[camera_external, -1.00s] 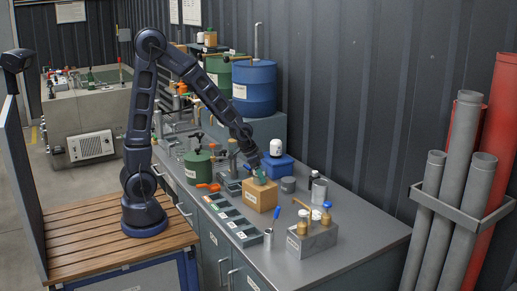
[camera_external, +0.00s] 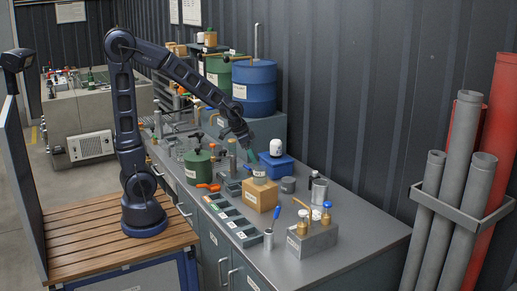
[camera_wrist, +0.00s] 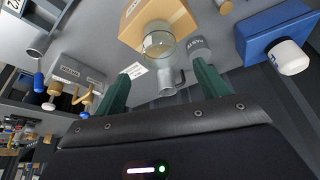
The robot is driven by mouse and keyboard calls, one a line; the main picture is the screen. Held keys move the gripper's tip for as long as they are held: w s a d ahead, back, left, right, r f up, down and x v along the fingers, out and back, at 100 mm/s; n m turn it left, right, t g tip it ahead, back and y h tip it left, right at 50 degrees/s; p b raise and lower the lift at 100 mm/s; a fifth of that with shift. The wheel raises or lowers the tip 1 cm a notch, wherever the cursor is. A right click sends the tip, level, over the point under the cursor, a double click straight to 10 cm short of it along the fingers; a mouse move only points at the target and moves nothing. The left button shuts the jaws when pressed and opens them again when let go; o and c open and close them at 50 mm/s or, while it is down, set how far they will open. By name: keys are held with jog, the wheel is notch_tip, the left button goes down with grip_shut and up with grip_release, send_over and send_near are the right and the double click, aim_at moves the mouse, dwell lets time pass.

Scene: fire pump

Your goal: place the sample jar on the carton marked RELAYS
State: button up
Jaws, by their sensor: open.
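The sample jar (camera_external: 259,172), small and clear with a pale top, stands on the orange-brown carton (camera_external: 261,196). The carton's front label is too small to read. In the wrist view the glass jar (camera_wrist: 160,43) shows against the carton (camera_wrist: 158,18), beyond the fingertips. My gripper (camera_external: 251,153) is above the jar and apart from it. In the wrist view my gripper (camera_wrist: 168,72) has its two green fingers spread wide with nothing between them.
Close by are a blue bin (camera_external: 277,168) with a white-capped jar, a grey can (camera_external: 288,185) and a metal mug (camera_external: 319,191). A row of trays (camera_external: 232,219) lies left of the carton. The right bench end is clear.

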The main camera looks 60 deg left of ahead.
jog(key=s+a+r+n, duration=0.1)
jog(key=s+a+r, duration=0.2)
jog(key=s, duration=0.4)
jog(key=s+a+r+n+y, duration=0.1)
jog(key=s+a+r+n, duration=0.1)
jog(key=s+a+r, duration=0.2)
jog(key=s+a+r+n, duration=0.1)
jog(key=s+a+r, duration=0.2)
jog(key=s, duration=0.8)
jog(key=shift+a+r+n+t+y, duration=0.3)
jog(key=shift+a+r, duration=0.05)
jog(key=shift+r, duration=0.3)
